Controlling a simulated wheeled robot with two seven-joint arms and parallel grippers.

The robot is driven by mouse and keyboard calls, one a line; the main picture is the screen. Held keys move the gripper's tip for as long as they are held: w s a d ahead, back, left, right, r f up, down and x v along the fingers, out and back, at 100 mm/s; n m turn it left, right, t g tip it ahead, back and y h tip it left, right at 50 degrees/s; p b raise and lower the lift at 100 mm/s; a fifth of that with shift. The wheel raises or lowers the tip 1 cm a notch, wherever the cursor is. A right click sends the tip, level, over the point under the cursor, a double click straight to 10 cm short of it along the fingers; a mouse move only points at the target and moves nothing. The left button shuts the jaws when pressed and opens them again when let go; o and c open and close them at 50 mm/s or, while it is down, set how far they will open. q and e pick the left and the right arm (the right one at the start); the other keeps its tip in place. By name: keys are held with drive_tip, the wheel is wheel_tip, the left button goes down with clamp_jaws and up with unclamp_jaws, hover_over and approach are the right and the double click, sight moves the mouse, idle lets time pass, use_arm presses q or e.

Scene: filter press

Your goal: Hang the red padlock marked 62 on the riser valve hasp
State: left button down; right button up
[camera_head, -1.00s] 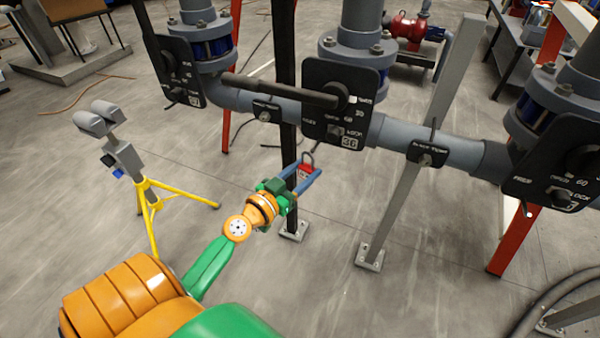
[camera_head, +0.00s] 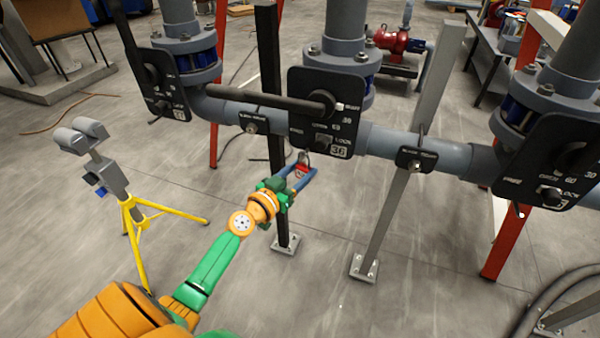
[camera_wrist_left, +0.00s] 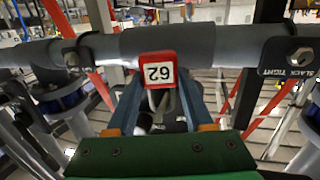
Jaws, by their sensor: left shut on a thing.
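My left gripper (camera_head: 300,178) is shut on the red padlock (camera_head: 302,171), its grey shackle pointing up in the head view. In the left wrist view the padlock (camera_wrist_left: 158,70) sits between the blue fingers, and its white label reads 62 upside down. The padlock is in front of and below the middle valve's black plate (camera_head: 322,112), marked 36, which has a "LOCK" spot (camera_head: 324,138) near its lower edge. The padlock appears apart from the plate. Similar plates are on the left valve (camera_head: 158,85) and right valve (camera_head: 550,160). Which one is the riser valve I cannot read. My right gripper is not in view.
A grey horizontal pipe (camera_head: 380,140) runs behind the plates, with small black tags (camera_head: 416,158) hanging on it. A black post (camera_head: 268,110) and a grey post (camera_head: 395,215) stand below. A yellow tripod (camera_head: 135,225) stands at left. The floor between is clear.

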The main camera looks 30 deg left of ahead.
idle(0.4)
use_arm(q)
drive_tip(key=shift+c, duration=1)
unclamp_jaws()
